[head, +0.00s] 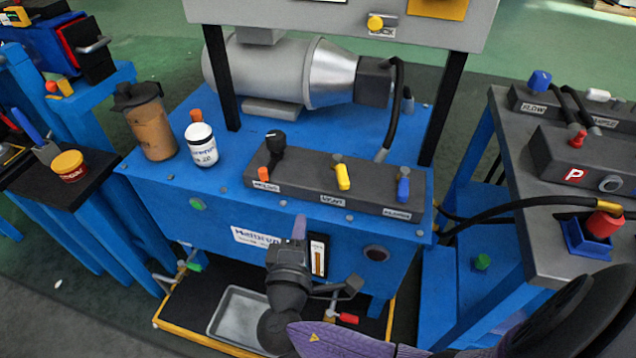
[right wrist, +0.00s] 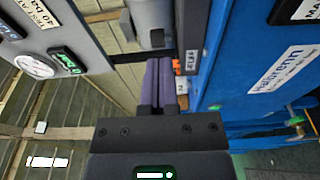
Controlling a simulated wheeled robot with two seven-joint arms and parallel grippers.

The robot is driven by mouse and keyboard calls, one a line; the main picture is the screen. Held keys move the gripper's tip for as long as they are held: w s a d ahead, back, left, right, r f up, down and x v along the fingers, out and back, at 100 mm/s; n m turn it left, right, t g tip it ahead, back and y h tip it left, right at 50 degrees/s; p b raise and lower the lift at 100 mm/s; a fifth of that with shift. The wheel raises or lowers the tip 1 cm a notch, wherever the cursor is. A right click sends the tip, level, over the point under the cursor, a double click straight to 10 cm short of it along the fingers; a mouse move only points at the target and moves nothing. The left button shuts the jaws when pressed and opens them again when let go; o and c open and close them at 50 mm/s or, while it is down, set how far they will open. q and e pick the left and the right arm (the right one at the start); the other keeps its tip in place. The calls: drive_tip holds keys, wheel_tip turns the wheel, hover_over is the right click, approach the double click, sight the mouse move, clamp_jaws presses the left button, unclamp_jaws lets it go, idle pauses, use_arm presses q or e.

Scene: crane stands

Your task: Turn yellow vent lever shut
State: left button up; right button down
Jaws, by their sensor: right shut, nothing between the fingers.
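The yellow vent lever (head: 342,176) stands on a dark grey valve box (head: 300,180) on top of the blue stand. It is the middle one of three levers, and its small label (head: 333,200) is hard to read. My right gripper (head: 300,226) is in front of the stand, below and left of the yellow lever, apart from it in the picture. Its purple fingers (right wrist: 156,82) are together and empty in the right wrist view, where I cannot make out the yellow lever. My left gripper is not in view.
A black-knobbed lever (head: 276,141) is left of the yellow one, a blue lever (head: 403,184) right. A white bottle (head: 201,145) and brown jug (head: 151,123) stand at left. A motor (head: 285,70) lies behind. A grey tray (head: 240,315) sits below.

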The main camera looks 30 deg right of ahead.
sight(340, 172)
drive_tip(key=b+x, duration=0.1)
drive_tip(key=x, duration=0.2)
drive_tip(key=b+x, duration=0.1)
drive_tip(key=x, duration=0.1)
drive_tip(key=b+x, duration=0.1)
drive_tip(key=x, duration=0.2)
drive_tip(key=shift+w+d+f, duration=0.25)
drive_tip(key=d, duration=0.1)
drive_tip(key=s+d, duration=0.1)
drive_tip(key=d, duration=0.1)
drive_tip(key=shift+d+r, duration=0.15)
drive_tip(key=shift+r, duration=0.05)
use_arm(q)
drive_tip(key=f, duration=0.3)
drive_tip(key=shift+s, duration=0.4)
use_arm(e)
drive_tip(key=shift+s+d, duration=0.15)
drive_tip(key=shift+d, duration=0.2)
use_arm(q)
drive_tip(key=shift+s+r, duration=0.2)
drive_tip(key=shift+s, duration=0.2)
use_arm(e)
drive_tip(key=shift+s+d+n+t+y, duration=0.2)
drive_tip(key=shift+n+t+y, duration=0.2)
drive_tip(key=shift+t+y, duration=0.15)
